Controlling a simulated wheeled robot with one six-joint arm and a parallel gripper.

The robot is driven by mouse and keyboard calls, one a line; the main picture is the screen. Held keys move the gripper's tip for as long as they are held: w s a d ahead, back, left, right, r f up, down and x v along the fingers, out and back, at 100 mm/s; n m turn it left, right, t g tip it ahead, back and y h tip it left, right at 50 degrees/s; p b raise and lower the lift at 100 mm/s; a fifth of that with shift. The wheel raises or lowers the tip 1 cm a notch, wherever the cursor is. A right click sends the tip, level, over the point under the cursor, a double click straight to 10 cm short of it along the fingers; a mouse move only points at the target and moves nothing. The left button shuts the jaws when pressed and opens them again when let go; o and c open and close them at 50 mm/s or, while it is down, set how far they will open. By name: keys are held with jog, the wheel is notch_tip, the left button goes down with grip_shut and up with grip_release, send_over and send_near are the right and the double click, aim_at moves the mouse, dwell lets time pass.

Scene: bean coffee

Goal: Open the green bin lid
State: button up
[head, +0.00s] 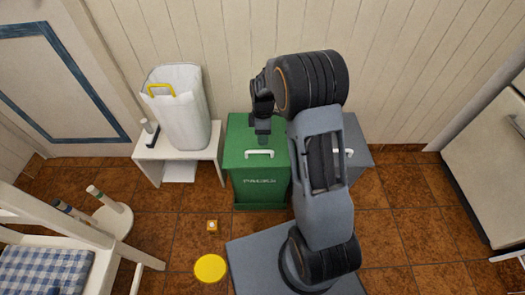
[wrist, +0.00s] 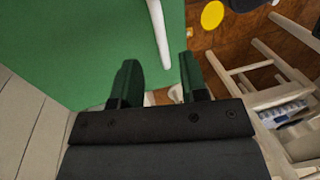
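The green bin (head: 260,187) stands on the floor against the back wall, with "PACKS" on its front. Its green lid (head: 240,130) lies shut on top and fills much of the wrist view (wrist: 60,45). A white bar handle (head: 259,154) sits near the lid's front edge; it also shows in the wrist view (wrist: 160,32). My gripper (head: 263,136) is above the lid, behind the handle in the head view. In the wrist view my gripper (wrist: 158,78) has its two fingers apart with nothing between them. The handle lies beyond the fingertips, apart from them.
A grey bin (head: 358,157) with a white handle stands right of the green one, partly hidden by my arm. A white bag (head: 185,115) stands on a small white table (head: 148,152) at left. A yellow disc (head: 210,268) lies on the floor. A white chair (head: 80,232) is at lower left.

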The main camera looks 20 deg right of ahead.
aim_at(263, 148)
jog(key=shift+s+a+f+b, duration=0.1)
jog(key=shift+s+f+b, duration=0.15)
jog(key=shift+f, duration=0.75)
jog(key=shift+s+a+f+b, duration=0.15)
jog(key=shift+f+b, duration=0.15)
jog(key=shift+f, duration=0.65)
jog(key=shift+s+d+f+b, duration=0.1)
jog(key=shift+s+f+b, duration=0.15)
jog(key=shift+f, duration=0.75)
grip_shut()
jog(key=shift+w, duration=0.1)
